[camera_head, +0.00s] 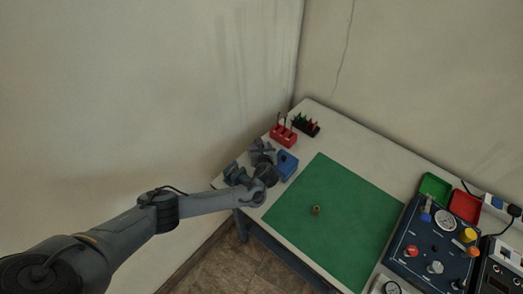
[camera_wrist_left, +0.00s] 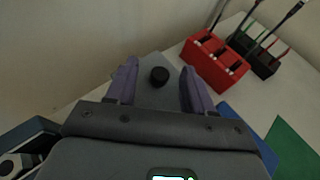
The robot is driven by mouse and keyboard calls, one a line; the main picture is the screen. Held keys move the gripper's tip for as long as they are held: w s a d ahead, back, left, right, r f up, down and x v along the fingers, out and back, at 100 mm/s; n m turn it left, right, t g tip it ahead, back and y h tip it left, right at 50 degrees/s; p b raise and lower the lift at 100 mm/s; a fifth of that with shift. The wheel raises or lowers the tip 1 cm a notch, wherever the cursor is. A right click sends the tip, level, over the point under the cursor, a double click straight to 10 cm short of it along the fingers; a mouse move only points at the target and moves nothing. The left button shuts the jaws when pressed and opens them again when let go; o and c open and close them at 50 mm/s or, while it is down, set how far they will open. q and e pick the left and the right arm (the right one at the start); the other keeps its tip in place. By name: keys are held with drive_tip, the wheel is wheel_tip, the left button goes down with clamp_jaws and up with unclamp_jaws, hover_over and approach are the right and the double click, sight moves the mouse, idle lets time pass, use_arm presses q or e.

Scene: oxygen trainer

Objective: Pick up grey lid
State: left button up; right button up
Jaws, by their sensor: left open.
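The grey lid (camera_wrist_left: 156,98) shows in the left wrist view as a flat grey plate with a round black knob (camera_wrist_left: 159,75) on top. My left gripper (camera_wrist_left: 159,70) is open, with its two purple-grey fingers spread on either side of the knob. Whether the fingers touch the lid cannot be told. In the head view my left gripper (camera_head: 262,154) is over the table's left corner, and the lid cannot be told apart from it there. My right gripper is in neither view.
A blue block (camera_head: 287,166) is right beside my left gripper. A red holder (camera_head: 283,136) and a black holder (camera_head: 305,125) stand behind it. A green mat (camera_head: 335,225) carries a small brass part (camera_head: 316,210). A blue gauge panel (camera_head: 428,245) and trays are at right.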

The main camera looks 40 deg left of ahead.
use_arm(q)
drive_tip(key=shift+w, duration=0.1)
clamp_jaws()
drive_tip(key=shift+r, duration=0.1)
idle(0.4)
